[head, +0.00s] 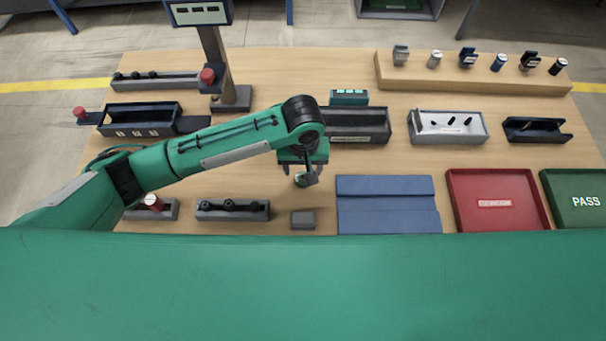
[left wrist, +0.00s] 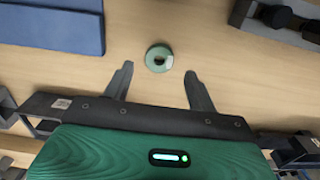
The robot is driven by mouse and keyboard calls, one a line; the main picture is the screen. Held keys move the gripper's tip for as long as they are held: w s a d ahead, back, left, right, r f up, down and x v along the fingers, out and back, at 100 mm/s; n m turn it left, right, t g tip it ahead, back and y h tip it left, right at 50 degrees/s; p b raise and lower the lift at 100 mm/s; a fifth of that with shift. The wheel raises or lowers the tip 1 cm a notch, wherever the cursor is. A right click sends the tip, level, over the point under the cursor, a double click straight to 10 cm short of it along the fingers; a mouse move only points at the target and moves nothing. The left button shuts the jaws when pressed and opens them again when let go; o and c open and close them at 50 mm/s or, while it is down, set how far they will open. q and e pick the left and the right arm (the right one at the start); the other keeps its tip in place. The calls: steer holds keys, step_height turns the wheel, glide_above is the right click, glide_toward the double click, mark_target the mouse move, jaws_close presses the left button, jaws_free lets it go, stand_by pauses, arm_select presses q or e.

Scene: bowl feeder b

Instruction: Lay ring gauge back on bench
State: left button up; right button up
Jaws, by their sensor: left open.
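The ring gauge (left wrist: 159,58) is a small green ring with a pale mark on its right side. In the left wrist view it appears to lie flat on the bare wooden bench (left wrist: 150,25). In the head view the ring gauge (head: 299,180) is partly hidden under my left gripper (head: 302,174). In the left wrist view the fingers of my left gripper (left wrist: 158,72) are spread apart with clear gaps to the ring, which sits just beyond the line between their tips. My left gripper is open and empty. My right gripper is in neither view.
A small grey block (head: 303,220) sits in front of the ring, with a blue mat (head: 388,188) to its right. A dark holder with black knobs (head: 232,211) is at the left. A black bin (head: 358,126) stands behind. Red (head: 497,170) and green (head: 580,180) trays are farther right.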

arm_select(q)
step_height(320, 180, up, 7)
steer(key=b, duration=0.1)
steer(key=shift+r, duration=0.2)
stand_by(0.5)
